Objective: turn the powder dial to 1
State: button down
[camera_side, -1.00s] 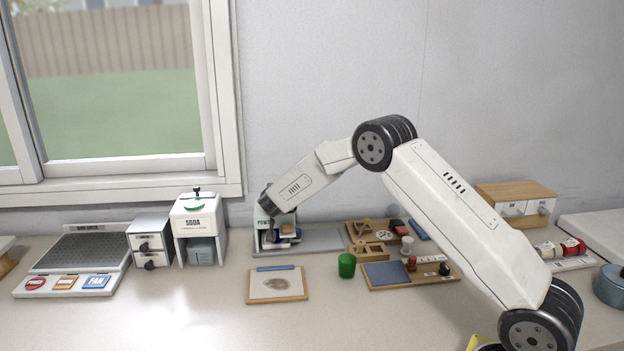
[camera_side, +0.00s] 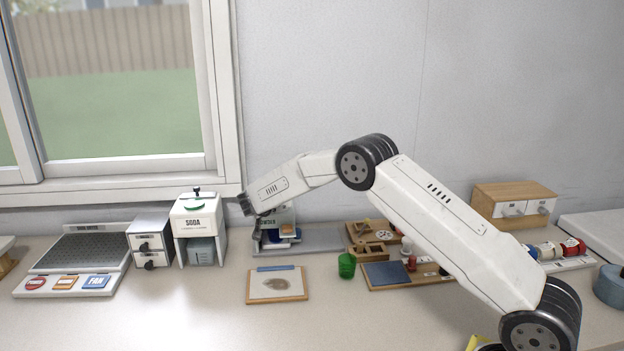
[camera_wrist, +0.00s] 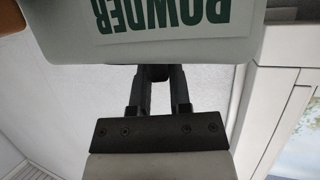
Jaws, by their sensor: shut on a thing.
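The powder dispenser (camera_side: 288,220) is a pale box with a green POWDER label, standing at the back of the counter. Its label shows large and upside down in the wrist view (camera_wrist: 165,22). My gripper (camera_side: 245,204) is at the dispenser's upper left in the side view, with the wrist partly covering the box. In the wrist view my gripper's dark fingers (camera_wrist: 160,76) are close together and their tips pass out of sight behind the dispenser's edge. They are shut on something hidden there. The powder dial itself and its setting cannot be seen in either view.
The soda dispenser (camera_side: 199,222) stands close left of my gripper. A small drawer unit (camera_side: 150,243) is beside it. A clipboard-like board (camera_side: 277,285) and a green cup (camera_side: 347,266) are in front. The counter's front left is clear.

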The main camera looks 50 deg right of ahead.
jog(key=shift+w+a+m+g+h, duration=0.1)
jog(key=shift+m+g+h, duration=0.4)
jog(key=shift+m+g, duration=0.6)
jog(key=shift+w+m+g+h, duration=0.1)
jog(key=shift+m+g+h, duration=0.3)
jog(key=shift+m+g, duration=1.45)
jog(key=c, duration=0.6)
grip_release()
jog(key=shift+o, duration=0.2)
jog(key=shift+a, duration=0.1)
jog(key=v, duration=0.7)
jog(key=shift+a+r, duration=0.2)
